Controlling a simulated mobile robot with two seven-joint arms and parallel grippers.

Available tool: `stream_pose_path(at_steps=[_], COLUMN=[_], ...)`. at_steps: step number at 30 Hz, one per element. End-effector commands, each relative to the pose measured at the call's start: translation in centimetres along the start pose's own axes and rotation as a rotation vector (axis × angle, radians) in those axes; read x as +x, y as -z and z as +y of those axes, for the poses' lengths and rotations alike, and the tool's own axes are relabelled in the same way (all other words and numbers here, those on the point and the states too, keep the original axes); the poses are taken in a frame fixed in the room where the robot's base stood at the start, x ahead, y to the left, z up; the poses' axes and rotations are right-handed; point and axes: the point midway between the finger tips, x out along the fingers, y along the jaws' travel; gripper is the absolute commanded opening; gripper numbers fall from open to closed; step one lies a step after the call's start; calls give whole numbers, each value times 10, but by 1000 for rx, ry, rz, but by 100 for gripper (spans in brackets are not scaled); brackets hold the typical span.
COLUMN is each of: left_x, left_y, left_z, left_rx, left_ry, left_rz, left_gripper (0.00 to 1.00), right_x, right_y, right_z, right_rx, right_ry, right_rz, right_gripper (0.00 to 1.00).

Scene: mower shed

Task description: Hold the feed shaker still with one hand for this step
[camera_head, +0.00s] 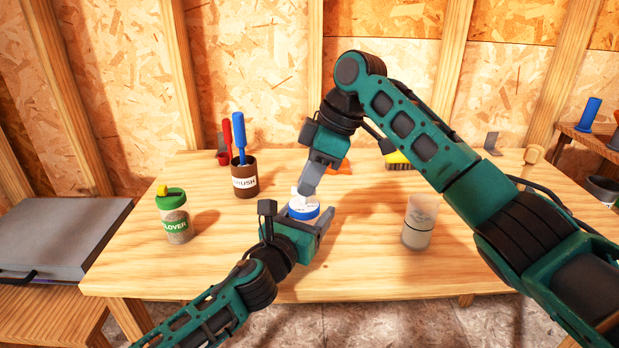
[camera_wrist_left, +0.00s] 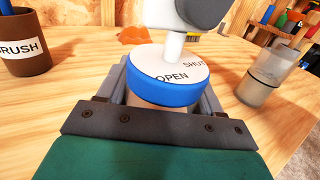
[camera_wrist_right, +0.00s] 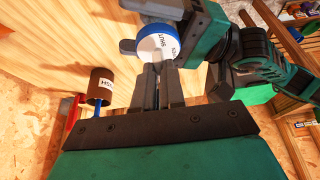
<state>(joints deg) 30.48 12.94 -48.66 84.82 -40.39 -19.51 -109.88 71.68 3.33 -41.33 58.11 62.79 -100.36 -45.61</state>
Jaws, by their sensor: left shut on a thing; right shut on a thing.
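The feed shaker (camera_head: 304,211) is upright near the middle of the table. Its lid (camera_wrist_left: 165,88) has a blue rim and a white top lettered OPEN and SHUT. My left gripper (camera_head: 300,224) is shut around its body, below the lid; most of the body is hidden. My right gripper (camera_head: 310,182) comes from above and is shut on the white knob (camera_wrist_left: 173,48) on top of the lid. The lid also shows beyond the fingers in the right wrist view (camera_wrist_right: 158,43).
A green-lidded clover jar (camera_head: 177,222) stands at left. A brown brush cup (camera_head: 245,182) holds a blue-handled tool. A translucent cup (camera_head: 418,226) stands at right. The front table area is clear.

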Motion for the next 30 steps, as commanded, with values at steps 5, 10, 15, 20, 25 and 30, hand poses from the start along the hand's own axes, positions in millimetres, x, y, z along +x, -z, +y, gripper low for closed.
stream_pose_path(at_steps=[5, 10, 15, 20, 25, 30], left_x=[0, 0, 0, 0, 0, 0], left_y=[1, 1, 1, 1, 1, 1], left_z=[0, 0, 0, 1, 1, 0], left_rx=[1, 1, 1, 1, 1, 1], left_ry=[-1, -1, -1, -1, -1, -1], left_rz=[1, 1, 1, 2, 1, 1], left_gripper=[31, 31, 31, 31, 31, 31], right_x=[0, 0, 0, 0, 0, 0], right_y=[0, 0, 0, 0, 0, 0], right_z=[0, 0, 0, 0, 0, 0], right_rx=[-45, -61, -64, -64, -63, -62], right_ry=[18, 25, 26, 26, 26, 25], right_rz=[-1, -1, 0, 0, 0, 0], right_gripper=[0, 0, 0, 0, 23, 36])
